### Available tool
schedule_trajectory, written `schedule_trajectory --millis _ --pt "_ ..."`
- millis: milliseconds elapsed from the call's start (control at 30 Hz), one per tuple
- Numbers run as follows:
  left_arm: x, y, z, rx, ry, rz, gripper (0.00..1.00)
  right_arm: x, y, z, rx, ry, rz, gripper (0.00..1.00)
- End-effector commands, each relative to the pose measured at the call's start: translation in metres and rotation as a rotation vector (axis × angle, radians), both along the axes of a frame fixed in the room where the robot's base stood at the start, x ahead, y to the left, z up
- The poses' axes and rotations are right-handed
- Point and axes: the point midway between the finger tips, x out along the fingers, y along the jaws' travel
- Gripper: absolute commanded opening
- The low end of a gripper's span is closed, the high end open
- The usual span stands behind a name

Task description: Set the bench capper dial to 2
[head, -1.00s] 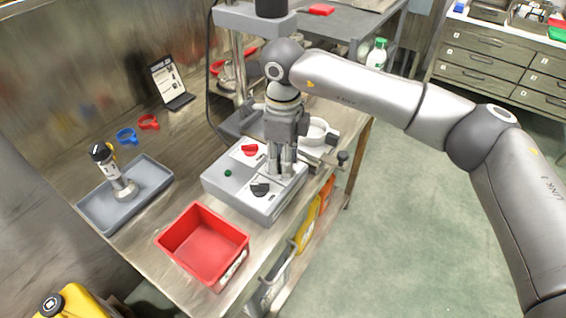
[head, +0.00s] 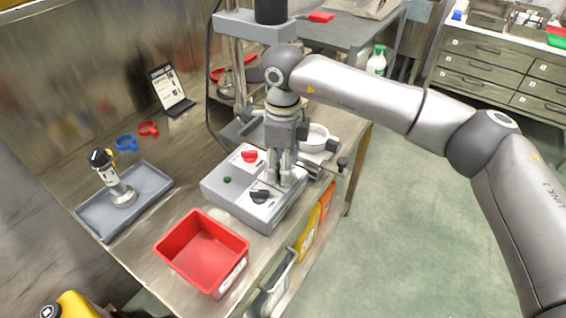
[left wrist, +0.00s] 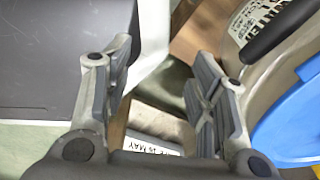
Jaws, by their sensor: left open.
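The bench capper's grey control box (head: 222,188) sits on the bench in the head view. It carries a red knob (head: 249,156), a black dial (head: 260,196) on a pale marked plate, and a small green button (head: 227,180). The dial's numbers are too small to read. My right gripper (head: 280,183) points down over the box, its fingertips just right of the black dial; I cannot tell whether they touch anything or how far they are apart. My left gripper (left wrist: 163,62) shows only in the left wrist view, open with nothing between its fingers.
A red bin (head: 203,250) stands at the bench's front edge. A grey tray (head: 150,185) holds an upright black-topped tool (head: 108,172). Blue (head: 126,142) and red (head: 148,128) rings lie behind, near a tablet (head: 171,89). A blue curved object (left wrist: 290,120) is beside my left gripper.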

Motion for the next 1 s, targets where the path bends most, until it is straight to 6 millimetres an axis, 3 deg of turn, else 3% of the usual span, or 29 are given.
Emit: schedule_trajectory --millis 267,700,1000 --pt "-0.001 0.002 0.000 0.002 0.001 0.000 0.52 0.000 0.000 0.012 0.000 -0.001 0.000 0.51" --pt "0.000 0.000 0.000 0.000 0.000 0.000 0.52 0.001 0.000 0.099 0.000 -0.002 0.000 0.51" --pt "0.000 0.000 0.000 0.000 0.000 0.000 0.52 0.000 0.000 0.120 0.000 0.000 0.000 0.51"
